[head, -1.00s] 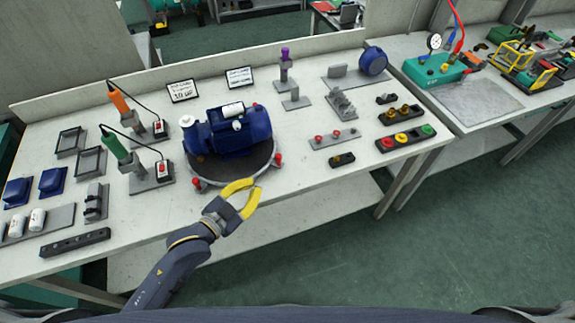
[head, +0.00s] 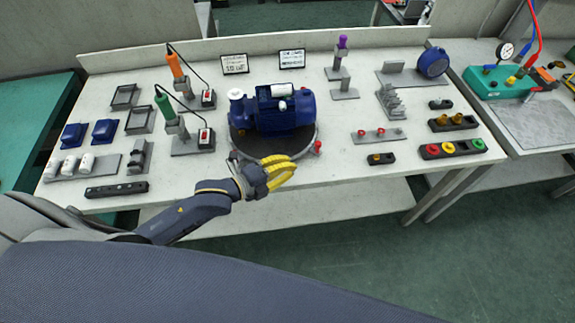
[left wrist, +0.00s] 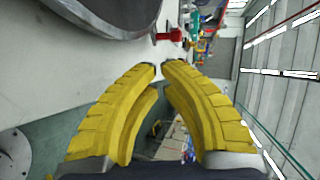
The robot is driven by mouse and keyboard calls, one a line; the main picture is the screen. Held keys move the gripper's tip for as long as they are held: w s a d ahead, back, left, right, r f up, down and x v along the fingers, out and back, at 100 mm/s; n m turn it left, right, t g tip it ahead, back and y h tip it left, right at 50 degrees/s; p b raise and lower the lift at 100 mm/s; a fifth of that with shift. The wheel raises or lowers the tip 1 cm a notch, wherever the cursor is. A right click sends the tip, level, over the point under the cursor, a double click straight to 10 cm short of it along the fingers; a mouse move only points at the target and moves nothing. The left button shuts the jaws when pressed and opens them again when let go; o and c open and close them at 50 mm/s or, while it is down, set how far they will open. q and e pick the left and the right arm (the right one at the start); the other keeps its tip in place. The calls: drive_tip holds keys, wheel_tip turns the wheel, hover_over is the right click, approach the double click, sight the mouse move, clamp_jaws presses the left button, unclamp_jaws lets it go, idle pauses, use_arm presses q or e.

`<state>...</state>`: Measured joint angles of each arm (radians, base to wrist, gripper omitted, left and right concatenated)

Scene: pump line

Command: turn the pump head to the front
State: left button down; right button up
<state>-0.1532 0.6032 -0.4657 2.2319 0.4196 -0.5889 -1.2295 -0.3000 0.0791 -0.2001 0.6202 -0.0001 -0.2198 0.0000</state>
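The blue pump (head: 285,112) lies on a dark round turntable (head: 243,150) near the front edge of the bench. Its end with the white round cap (head: 236,93) points to the left. A red knob (head: 318,146) stands at the turntable's front right rim; it also shows in the left wrist view (left wrist: 172,36). My left gripper (head: 293,167) has yellow fingers and is at the turntable's front rim, left of that knob. In the left wrist view its fingertips (left wrist: 162,68) are almost together, with nothing between them. The knob is beyond the tips, apart from them. My right gripper is out of view.
Two tool stands with orange (head: 174,63) and green (head: 164,105) handles stand left of the pump. A dark bar (head: 117,189) lies at the front left.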

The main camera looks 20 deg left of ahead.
use_arm(q)
drive_tip(key=x, duration=0.9)
drive_tip(key=shift+w+d+r, duration=0.2)
drive_tip(key=shift+r, duration=0.1)
drive_tip(key=shift+w+d, duration=0.4)
drive_tip(key=shift+w, duration=0.2)
